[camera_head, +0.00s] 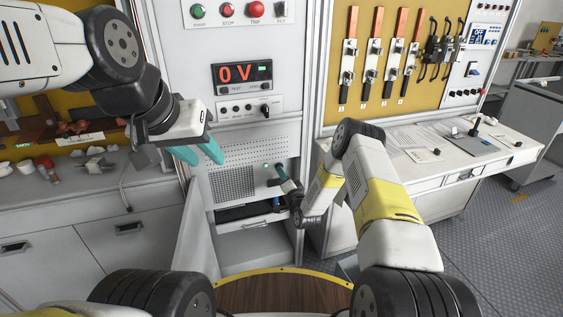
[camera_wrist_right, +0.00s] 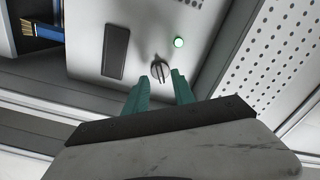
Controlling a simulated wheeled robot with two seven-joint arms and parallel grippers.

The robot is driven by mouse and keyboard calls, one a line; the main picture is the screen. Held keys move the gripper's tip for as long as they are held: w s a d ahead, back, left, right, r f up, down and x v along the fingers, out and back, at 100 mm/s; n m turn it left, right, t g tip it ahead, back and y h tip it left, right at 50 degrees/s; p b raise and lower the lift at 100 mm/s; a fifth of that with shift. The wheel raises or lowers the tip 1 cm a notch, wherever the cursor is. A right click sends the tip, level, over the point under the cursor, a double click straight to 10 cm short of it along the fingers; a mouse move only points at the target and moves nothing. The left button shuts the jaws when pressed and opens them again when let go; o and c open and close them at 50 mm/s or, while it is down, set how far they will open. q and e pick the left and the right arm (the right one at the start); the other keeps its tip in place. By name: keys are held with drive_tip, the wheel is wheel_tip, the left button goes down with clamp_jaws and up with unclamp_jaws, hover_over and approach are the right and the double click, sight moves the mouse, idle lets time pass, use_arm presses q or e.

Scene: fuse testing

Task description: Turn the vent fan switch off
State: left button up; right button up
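The vent fan switch looks like a small grey rotary knob (camera_wrist_right: 160,70) on a pale panel in the right wrist view. A lit green lamp (camera_wrist_right: 179,42) sits beside it. The lamp also shows in the head view (camera_head: 266,165). My right gripper (camera_wrist_right: 158,85) is open, its teal fingers apart with the knob just at or beyond their tips; I cannot tell if they touch. In the head view my right gripper (camera_head: 283,175) is at the perforated panel and hides the knob. My left gripper (camera_head: 198,153) appears open and empty, left of the panel.
A black rectangular plate (camera_wrist_right: 115,50) lies near the knob. Above the panel is a red display (camera_head: 241,73) reading 0 V. An open shelf (camera_head: 245,212) is below. A white workbench (camera_head: 440,160) stands to the right, and cabinets (camera_head: 120,240) to the left.

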drive_tip(key=shift+x, duration=1.4)
clamp_jaws()
drive_tip(key=shift+n, duration=0.3)
drive_tip(key=n, duration=1.1)
drive_tip(key=shift+s, duration=0.1)
drive_tip(key=shift+n, duration=0.3)
drive_tip(key=shift+f, duration=0.1)
